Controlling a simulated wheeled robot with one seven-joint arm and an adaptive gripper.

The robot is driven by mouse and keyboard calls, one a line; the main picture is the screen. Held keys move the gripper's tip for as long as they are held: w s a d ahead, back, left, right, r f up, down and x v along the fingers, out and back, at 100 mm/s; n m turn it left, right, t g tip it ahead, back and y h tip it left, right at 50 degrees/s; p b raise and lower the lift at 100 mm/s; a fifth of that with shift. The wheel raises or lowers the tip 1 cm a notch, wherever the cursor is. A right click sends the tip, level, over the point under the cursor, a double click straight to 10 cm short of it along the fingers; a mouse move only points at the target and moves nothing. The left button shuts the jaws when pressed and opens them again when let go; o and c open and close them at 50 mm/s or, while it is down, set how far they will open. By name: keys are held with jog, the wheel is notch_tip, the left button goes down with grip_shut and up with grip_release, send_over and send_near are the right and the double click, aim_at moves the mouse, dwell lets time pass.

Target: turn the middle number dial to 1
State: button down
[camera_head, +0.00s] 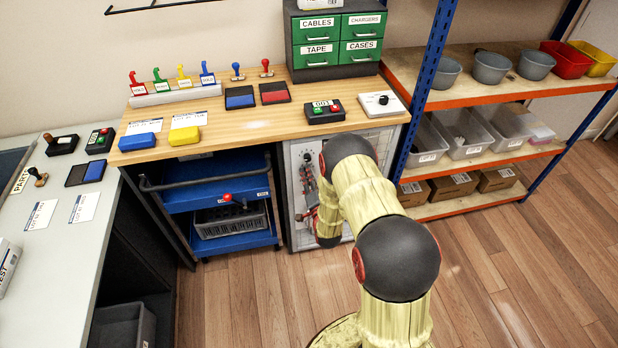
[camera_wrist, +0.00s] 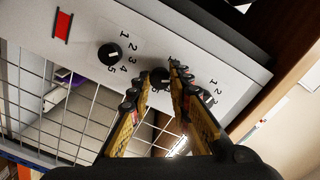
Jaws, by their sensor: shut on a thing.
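In the wrist view, the middle number dial (camera_wrist: 159,77) is a round black knob with a light pointer mark on a pale panel (camera_wrist: 185,45). My gripper (camera_wrist: 160,80) has one finger on each side of it and is shut on it. Parts of the numbers around this dial are hidden by the fingers, and I cannot read its setting surely. Another black dial (camera_wrist: 109,54) with a ring of numbers sits to its left. A third dial's numbers show to the right, partly covered by the right finger.
A wire grid (camera_wrist: 60,100) lies below the panel, and a red slot (camera_wrist: 62,26) is at its left. In the head view, the panelled cabinet (camera_head: 300,215) stands under the wooden bench (camera_head: 230,120), between a blue cart (camera_head: 190,200) and the shelf rack (camera_head: 480,95).

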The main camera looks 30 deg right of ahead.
jog(key=shift+a+f+n+h+b, duration=0.15)
jog(key=shift+n+b, duration=0.6)
jog(key=shift+n, duration=1.65)
jog(key=shift+d+r+n+h+b, duration=0.15)
jog(key=shift+n+b, duration=0.55)
jog(key=shift+n, duration=1.7)
jog(key=shift+a+f, duration=0.1)
jog(key=c, duration=1.6)
grip_release()
jog(key=shift+c, duration=0.2)
jog(key=v, duration=1.2)
